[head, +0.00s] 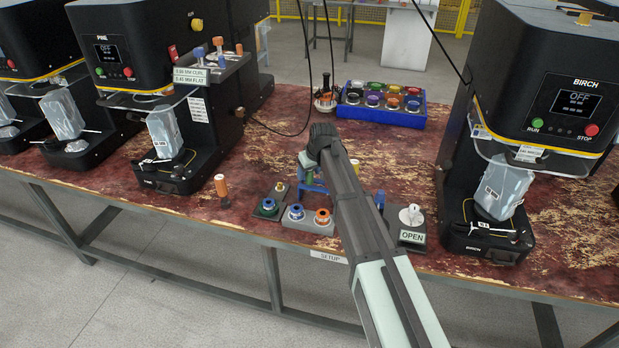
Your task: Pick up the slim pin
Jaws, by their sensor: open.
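The dark end of my arm, with my gripper (307,161), is above the middle of the table, behind the setup blocks. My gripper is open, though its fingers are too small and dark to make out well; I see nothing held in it. I cannot tell for sure which piece is the slim pin. An orange-topped pin (221,190) stands upright on the table, left of the blocks and apart from my gripper. Several orange and blue-grey pins (218,46) stand on the shelf at the PINE machine. A small round holder (326,101) also carries thin pieces.
Setup blocks (296,222) with blue and orange rings sit at the front edge, partly behind my arm. A block with an OPEN label (411,237) is right of it. A blue tray (381,117) holds several coloured rolls. PINE (125,50) and BIRCH (545,100) machines flank the table.

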